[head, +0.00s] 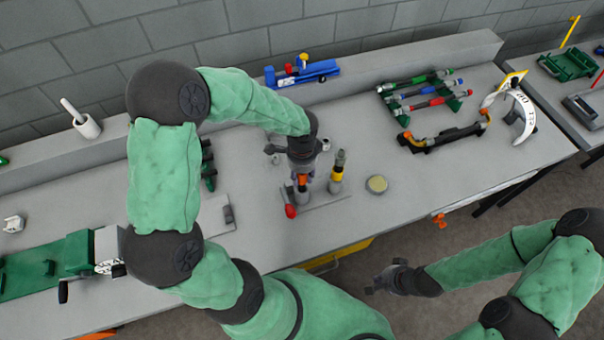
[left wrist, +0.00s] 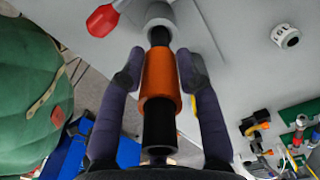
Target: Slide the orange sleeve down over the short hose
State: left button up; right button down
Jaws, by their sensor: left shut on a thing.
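My left gripper (head: 302,178) points down over a small grey stand (head: 325,194) on the bench. In the left wrist view its two fingers (left wrist: 160,78) are shut on the orange sleeve (left wrist: 162,73). The sleeve is around a black hose (left wrist: 159,128), with black showing on both sides of it. The hose's far end meets a round grey base (left wrist: 158,14). In the head view the sleeve (head: 302,183) is partly hidden by the gripper. My right gripper (head: 384,281) hangs off the bench's front, apart from everything; its finger opening is unclear.
A yellow-banded upright hose (head: 337,172) stands close right of my left gripper. A red knob (head: 290,211) is at the stand's front. A rack of coloured hoses (head: 425,95) is farther back right.

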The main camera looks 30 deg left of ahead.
pick_arm(q)
jog(key=shift+f+b, duration=0.45)
jog(key=shift+f, duration=0.25)
jog(key=o, duration=1)
jog(key=shift+r, duration=0.1)
notch_tip(320, 180, up, 12)
